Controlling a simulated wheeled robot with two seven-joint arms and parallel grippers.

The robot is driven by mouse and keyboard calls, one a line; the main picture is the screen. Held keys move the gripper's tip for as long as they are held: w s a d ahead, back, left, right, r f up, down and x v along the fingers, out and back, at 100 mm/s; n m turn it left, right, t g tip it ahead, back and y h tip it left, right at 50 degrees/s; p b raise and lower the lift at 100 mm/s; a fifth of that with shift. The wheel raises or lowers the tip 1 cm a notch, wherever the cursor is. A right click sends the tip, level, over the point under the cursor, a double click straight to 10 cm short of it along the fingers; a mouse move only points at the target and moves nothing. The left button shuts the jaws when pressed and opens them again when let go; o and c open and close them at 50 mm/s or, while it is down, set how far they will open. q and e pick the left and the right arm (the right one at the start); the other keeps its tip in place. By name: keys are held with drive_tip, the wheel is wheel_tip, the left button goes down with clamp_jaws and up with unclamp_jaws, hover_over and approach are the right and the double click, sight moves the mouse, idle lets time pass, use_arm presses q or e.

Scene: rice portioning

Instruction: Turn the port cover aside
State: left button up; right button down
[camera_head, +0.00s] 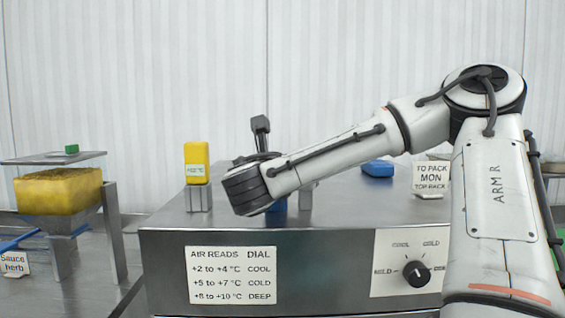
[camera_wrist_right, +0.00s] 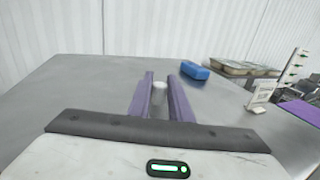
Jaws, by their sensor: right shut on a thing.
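My right arm reaches in from the right over a steel cabinet (camera_head: 330,260) in the head view. Its wrist hides its fingers there. In the right wrist view, the purple fingers of my right gripper (camera_wrist_right: 161,80) are shut on a small pale, rounded upright piece (camera_wrist_right: 160,87) above the steel top. This piece looks like the knob of the port cover. The cover's plate and the port under it are hidden, so I cannot tell how far it is turned. My left gripper is in neither view.
A yellow meter (camera_head: 196,163) stands on the cabinet, left of my wrist. A blue block (camera_head: 378,168) and a sign (camera_head: 432,176) stand toward the right. A black dial (camera_head: 417,273) and a printed chart (camera_head: 232,276) are on the front. The steel top is clear at left in the wrist view.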

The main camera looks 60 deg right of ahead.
idle(0.4)
drive_tip(key=c, duration=1.6)
unclamp_jaws()
drive_tip(key=shift+s+d, duration=0.1)
drive_tip(key=a, duration=0.3)
drive_tip(key=a+b, duration=0.1)
drive_tip(key=a, duration=0.3)
drive_tip(key=s+a+b, duration=0.1)
drive_tip(key=a, duration=0.2)
drive_tip(key=shift+a, duration=0.15)
